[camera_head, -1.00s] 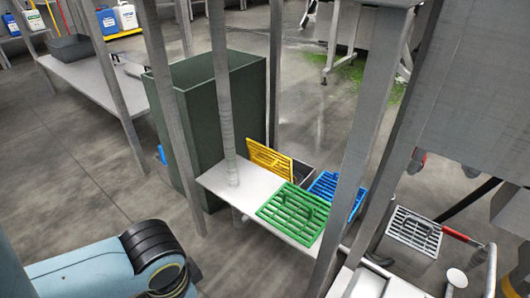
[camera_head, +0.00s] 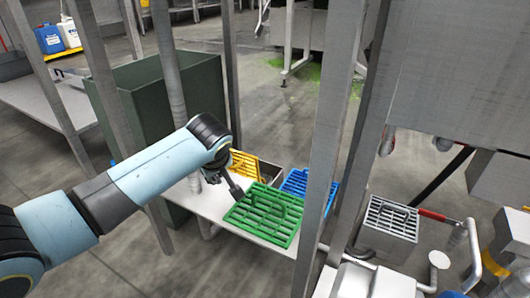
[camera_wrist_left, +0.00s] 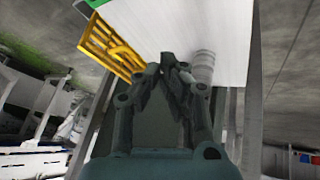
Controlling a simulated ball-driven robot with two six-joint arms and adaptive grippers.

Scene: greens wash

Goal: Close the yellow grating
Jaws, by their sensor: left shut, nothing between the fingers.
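The yellow grating (camera_head: 246,164) stands raised and tilted at the far edge of a low white bench, beside a dark open box (camera_head: 271,172). My left wrist hides part of it in the head view. The grating also shows in the left wrist view (camera_wrist_left: 106,46), left of the fingers. My left gripper (camera_head: 237,191) is shut and empty, over the bench just in front of the grating; its fingertips (camera_wrist_left: 175,60) point toward the bench. I cannot tell whether it touches the grating. My right gripper is not in view.
A green grating (camera_head: 265,214) lies on the bench close to the gripper, with a blue grating (camera_head: 296,182) behind it. A grey post (camera_head: 172,90) rises from the bench. A tall dark green bin (camera_head: 200,85) stands behind. A metal-grated box (camera_head: 388,226) is at right.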

